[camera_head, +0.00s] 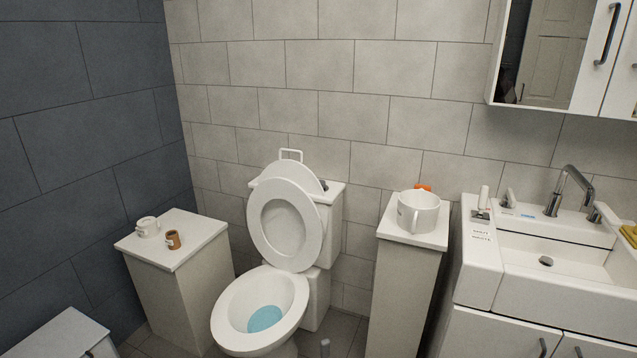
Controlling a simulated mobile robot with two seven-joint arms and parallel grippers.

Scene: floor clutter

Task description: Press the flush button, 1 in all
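A white toilet (262,310) stands against the tiled wall. Its lid and seat (286,226) are raised and lean back against the tank (331,196). A small grey part (323,185) shows on top of the tank at its right, just behind the raised lid. It may be the flush button, but it is too small and partly covered to tell. Blue water shows in the bowl. Neither of my grippers can be made out in the head view.
A white stand (200,236) left of the toilet bears a white cup (148,227) and a brown cup (173,240). A narrow stand (412,240) at right bears a large white mug (418,211) with something orange behind it. A sink (560,250) is farther right. A grey rod tip (325,347) shows at the bottom.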

